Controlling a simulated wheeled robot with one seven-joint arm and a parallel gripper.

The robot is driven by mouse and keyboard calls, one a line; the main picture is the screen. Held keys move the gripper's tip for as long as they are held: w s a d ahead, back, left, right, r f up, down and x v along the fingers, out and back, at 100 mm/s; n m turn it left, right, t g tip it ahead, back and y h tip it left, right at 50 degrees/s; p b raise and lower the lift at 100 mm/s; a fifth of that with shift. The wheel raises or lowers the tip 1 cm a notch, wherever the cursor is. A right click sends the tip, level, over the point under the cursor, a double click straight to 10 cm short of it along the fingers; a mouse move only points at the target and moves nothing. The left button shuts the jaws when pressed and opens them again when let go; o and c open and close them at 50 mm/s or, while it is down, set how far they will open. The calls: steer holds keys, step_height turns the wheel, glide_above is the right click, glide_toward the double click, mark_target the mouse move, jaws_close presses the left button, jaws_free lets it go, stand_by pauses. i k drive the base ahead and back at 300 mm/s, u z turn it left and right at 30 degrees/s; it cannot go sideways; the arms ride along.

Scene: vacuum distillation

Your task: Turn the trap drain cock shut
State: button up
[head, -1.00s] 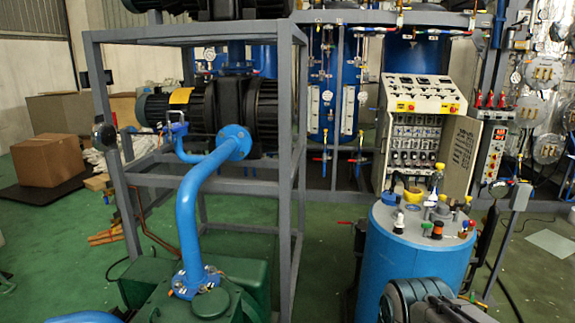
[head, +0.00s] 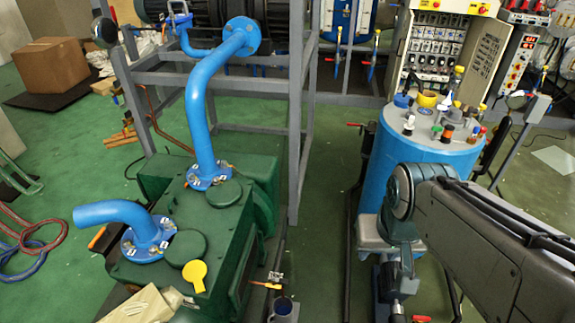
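A small valve with an orange-yellow lever (head: 265,285) shows low in the middle, beside the green pump body (head: 215,235). The lever looks about level, and a grey cup-like vessel (head: 283,309) stands just under it. I cannot tell for sure whether this is the trap drain cock or whether it is open. Another small red lever (head: 354,124) sticks out left of the blue drum. My arm reaches in from the right and bends downward in front of the drum. Its fingers cannot be made out, so my gripper is not seen.
The blue drum (head: 428,160) with fittings on its lid stands at centre right, before the control cabinet (head: 485,55). A grey frame (head: 301,130) stands behind the pump. Blue pipes (head: 200,110) rise from the pump. Hoses (head: 35,235) lie at left. Green floor between pump and drum is partly clear.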

mark_target(283, 282)
steer(key=u, duration=1.15)
steer(key=k, duration=0.2)
steer(key=z, duration=0.4)
